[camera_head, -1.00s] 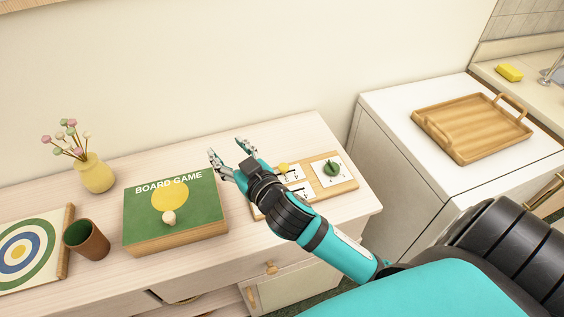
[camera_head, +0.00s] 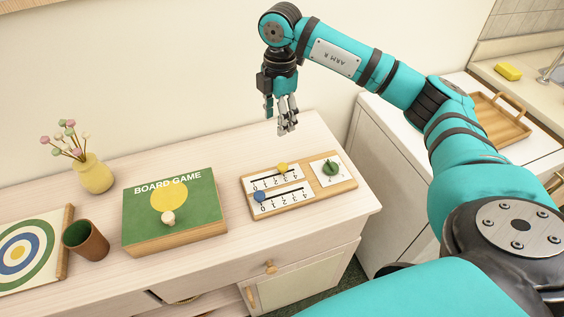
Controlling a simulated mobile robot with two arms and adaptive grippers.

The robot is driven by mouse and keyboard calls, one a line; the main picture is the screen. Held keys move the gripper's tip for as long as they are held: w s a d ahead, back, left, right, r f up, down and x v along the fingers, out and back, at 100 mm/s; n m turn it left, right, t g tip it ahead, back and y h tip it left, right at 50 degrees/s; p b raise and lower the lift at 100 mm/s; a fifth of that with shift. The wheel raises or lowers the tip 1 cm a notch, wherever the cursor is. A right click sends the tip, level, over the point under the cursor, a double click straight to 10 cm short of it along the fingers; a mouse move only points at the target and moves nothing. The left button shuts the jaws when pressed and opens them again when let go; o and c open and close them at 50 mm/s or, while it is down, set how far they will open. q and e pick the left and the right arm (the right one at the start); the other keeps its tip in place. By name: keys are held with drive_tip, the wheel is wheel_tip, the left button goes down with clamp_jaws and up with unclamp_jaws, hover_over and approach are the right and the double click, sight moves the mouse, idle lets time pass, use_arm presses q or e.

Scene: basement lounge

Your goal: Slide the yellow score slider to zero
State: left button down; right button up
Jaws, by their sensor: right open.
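The score board (camera_head: 321,203) is a wooden board lying on the dresser, with two white number scales and a green knob (camera_head: 331,168) on a white plate at its right. The yellow score slider (camera_head: 282,168) sits on the upper scale, right of its middle, away from the left end. The blue slider (camera_head: 260,197) sits on the lower scale near the left end marked 0. My right gripper (camera_head: 287,130) hangs pointing down above the dresser, behind the board and apart from the yellow slider. It is open and empty. My left gripper is not in view.
A green board game box (camera_head: 148,227) lies left of the board on the dresser. A brown cup (camera_head: 86,240), a yellow vase (camera_head: 95,175) with flowers and a target board (camera_head: 48,272) are farther left. A white cabinet with a wooden tray (camera_head: 498,128) stands right. The wall is behind.

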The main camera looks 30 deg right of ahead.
drive_tip(key=d, duration=0.1)
drive_tip(key=p, duration=0.3)
approach(281, 166)
wheel_tip(281, 166, down, 9)
drive_tip(key=shift+a+r, duration=0.15)
drive_tip(key=shift+r, duration=0.05)
clamp_jaws()
